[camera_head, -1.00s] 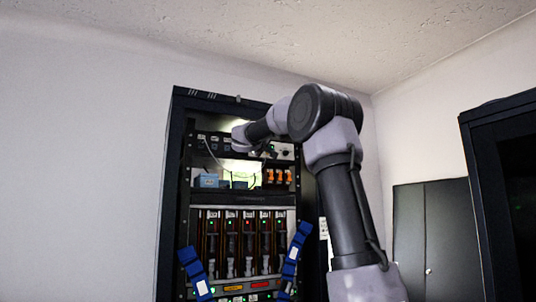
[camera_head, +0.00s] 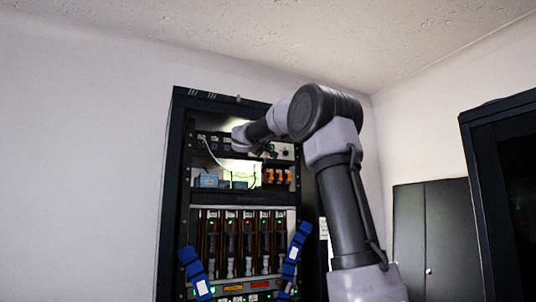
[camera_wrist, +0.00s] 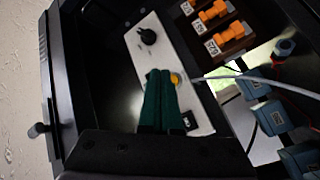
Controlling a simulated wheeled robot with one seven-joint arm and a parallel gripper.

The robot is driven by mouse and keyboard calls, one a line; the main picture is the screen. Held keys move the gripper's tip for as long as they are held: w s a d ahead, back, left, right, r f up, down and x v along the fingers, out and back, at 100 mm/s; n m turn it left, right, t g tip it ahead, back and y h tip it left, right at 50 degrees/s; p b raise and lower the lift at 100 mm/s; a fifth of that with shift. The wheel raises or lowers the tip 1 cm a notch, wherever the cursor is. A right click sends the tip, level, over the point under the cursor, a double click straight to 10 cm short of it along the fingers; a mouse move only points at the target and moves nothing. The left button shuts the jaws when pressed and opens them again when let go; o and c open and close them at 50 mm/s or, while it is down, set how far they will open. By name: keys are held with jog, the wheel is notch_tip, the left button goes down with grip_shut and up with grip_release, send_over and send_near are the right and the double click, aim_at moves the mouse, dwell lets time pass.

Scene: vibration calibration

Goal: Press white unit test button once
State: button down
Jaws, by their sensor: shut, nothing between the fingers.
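The white unit (camera_wrist: 200,95) is a white panel inside the open cabinet, and it also shows in the head view (camera_head: 285,151). It has a black knob (camera_wrist: 147,36), a round yellow button (camera_wrist: 175,78) and a small black element (camera_wrist: 190,120). My gripper (camera_wrist: 161,74) is shut and empty, its dark green fingers side by side over the panel. The fingertips are just beside the yellow button and partly cover it. I cannot tell whether they touch it. In the head view the gripper is too small and dark to make out clearly.
Orange switches (camera_wrist: 212,12) on a dark block sit beside the white unit. Blue connectors (camera_wrist: 270,117) and a pale cable (camera_wrist: 265,80) lie to the right in the wrist view. The dark cabinet frame (camera_head: 176,190) bounds the space. Blue straps (camera_head: 196,272) hang lower down.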

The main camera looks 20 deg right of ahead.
jog(key=shift+w, duration=0.1)
jog(key=shift+w, duration=0.3)
jog(key=shift+w, duration=0.4)
dwell(0.6)
jog(key=shift+s, duration=0.8)
jog(key=shift+s, duration=0.1)
jog(key=shift+s+d, duration=0.1)
jog(key=shift+s, duration=2.3)
jog(key=shift+s, duration=0.1)
